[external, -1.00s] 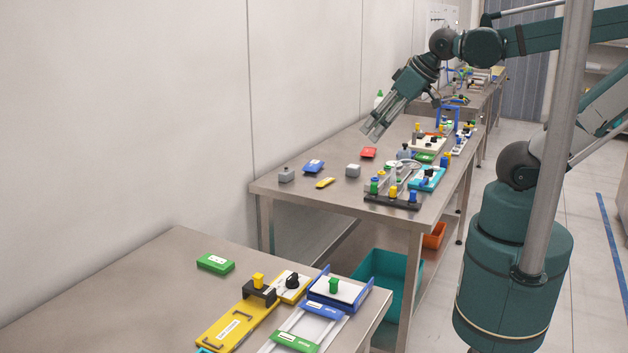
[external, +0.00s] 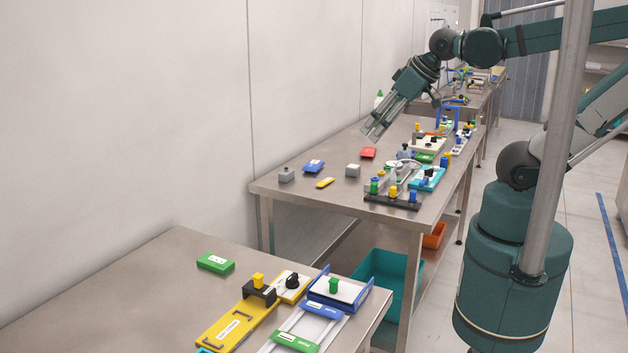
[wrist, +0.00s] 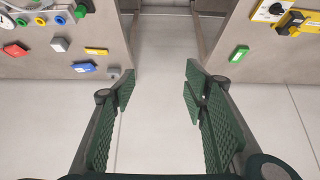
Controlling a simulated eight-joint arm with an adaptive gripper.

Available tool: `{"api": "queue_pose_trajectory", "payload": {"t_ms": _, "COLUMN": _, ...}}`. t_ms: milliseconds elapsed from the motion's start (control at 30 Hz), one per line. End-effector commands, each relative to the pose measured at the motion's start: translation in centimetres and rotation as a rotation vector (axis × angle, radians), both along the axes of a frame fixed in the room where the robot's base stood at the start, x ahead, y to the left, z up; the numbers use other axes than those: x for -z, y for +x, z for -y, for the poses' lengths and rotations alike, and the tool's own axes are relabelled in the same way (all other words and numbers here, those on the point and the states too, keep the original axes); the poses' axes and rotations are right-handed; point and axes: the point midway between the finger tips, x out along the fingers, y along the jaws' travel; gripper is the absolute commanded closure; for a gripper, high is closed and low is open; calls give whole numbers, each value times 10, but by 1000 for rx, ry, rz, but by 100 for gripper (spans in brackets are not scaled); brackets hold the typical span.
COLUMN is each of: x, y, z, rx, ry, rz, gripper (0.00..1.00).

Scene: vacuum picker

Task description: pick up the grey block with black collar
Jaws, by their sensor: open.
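A grey block with a small dark-topped knob (external: 286,174) stands at the near left corner of the middle steel table; it looks like the grey block with black collar, but the collar is too small to make out. In the wrist view a grey block (wrist: 113,72) near the table edge appears to be the same one. A plainer grey block (external: 353,170) sits to its right. My gripper (external: 373,136) is open and empty, raised above the table, pointing down and left. In the wrist view my gripper (wrist: 160,85) has bare floor between its fingers.
On the same table lie a blue block (external: 313,166), a yellow piece (external: 325,183), a red piece (external: 368,152) and a black-based fixture (external: 393,201). A nearer table holds a green block (external: 215,263) and a yellow fixture (external: 235,325). A floor gap separates the tables.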

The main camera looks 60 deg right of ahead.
Motion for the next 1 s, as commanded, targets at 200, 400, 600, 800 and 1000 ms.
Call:
{"api": "queue_pose_trajectory", "payload": {"t_ms": 200, "x": 0, "y": 0, "z": 0, "rx": 0, "ry": 0, "rz": 0, "gripper": 55}}
{"api": "queue_pose_trajectory", "payload": {"t_ms": 400, "x": 0, "y": 0, "z": 0, "rx": 0, "ry": 0, "rz": 0, "gripper": 55}}
{"api": "queue_pose_trajectory", "payload": {"t_ms": 600, "x": 0, "y": 0, "z": 0, "rx": 0, "ry": 0, "rz": 0, "gripper": 59}}
{"api": "queue_pose_trajectory", "payload": {"t_ms": 800, "x": 0, "y": 0, "z": 0, "rx": 1, "ry": 1, "rz": 0, "gripper": 59}}
{"api": "queue_pose_trajectory", "payload": {"t_ms": 1000, "x": -3, "y": 6, "z": 2, "rx": 16, "ry": 9, "rz": -7, "gripper": 59}}
